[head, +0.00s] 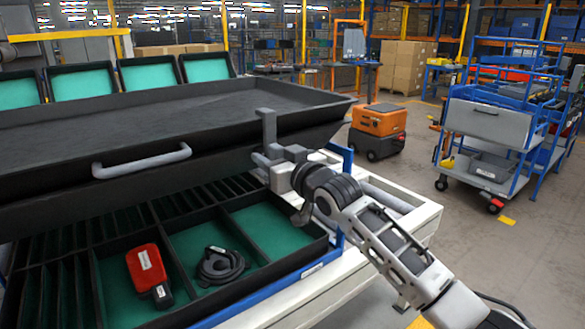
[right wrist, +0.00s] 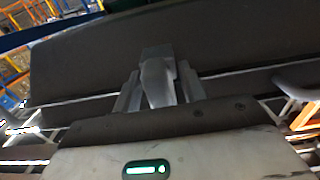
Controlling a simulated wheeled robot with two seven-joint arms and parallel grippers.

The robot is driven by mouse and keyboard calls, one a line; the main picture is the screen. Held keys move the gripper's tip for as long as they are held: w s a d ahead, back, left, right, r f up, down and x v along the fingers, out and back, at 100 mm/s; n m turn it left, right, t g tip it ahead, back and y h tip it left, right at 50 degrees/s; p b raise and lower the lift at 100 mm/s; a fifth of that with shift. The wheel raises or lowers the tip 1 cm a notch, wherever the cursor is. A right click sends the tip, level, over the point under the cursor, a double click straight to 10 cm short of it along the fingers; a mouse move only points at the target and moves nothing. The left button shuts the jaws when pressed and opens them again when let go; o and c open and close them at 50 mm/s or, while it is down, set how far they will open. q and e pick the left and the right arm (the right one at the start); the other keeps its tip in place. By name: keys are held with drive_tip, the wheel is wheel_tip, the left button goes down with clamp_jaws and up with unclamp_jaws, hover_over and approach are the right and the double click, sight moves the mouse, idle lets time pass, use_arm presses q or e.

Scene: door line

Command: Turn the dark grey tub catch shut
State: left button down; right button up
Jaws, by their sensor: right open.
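The dark grey tub (head: 60,158) spans the left and middle of the head view, with a light grey bar handle (head: 142,162) on its front. In the right wrist view the catch (right wrist: 158,82) stands between the two fingers of my open right gripper (right wrist: 158,94), against the tub's dark wall (right wrist: 90,62). I cannot tell whether the fingers touch it. My left gripper is not in view.
Below the tub is a green-lined compartment tray (head: 262,226) holding a red device (head: 147,272) and a coiled black cable (head: 220,266). A white bench edge (head: 330,280) runs at right. An orange cart (head: 378,130) and a blue trolley (head: 500,125) stand beyond on open floor.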

drive_tip(key=b+v, duration=0.1)
drive_tip(key=v, duration=1.4)
drive_tip(key=shift+s+b, duration=0.25)
drive_tip(key=shift+b, duration=0.05)
drive_tip(key=shift+d+f, duration=0.1)
drive_tip(key=shift+d, duration=0.05)
drive_tip(key=s+d+f+m+g+h, duration=0.1)
drive_tip(key=s+d+f+h, duration=0.1)
drive_tip(key=s+f, duration=0.6)
drive_tip(key=s+d+f+m+g+h, duration=0.1)
drive_tip(key=s+d+f+g+h, duration=0.1)
drive_tip(key=s+f, duration=0.6)
drive_tip(key=s+d+f+m+g+h, duration=0.1)
drive_tip(key=s+f, duration=0.7)
drive_tip(key=f, duration=1.1)
drive_tip(key=shift+s+d+f+m+g+h, duration=0.15)
drive_tip(key=shift+s+d+m+g+h, duration=0.15)
drive_tip(key=shift+d+m+h, duration=0.35)
drive_tip(key=shift+a, duration=0.2)
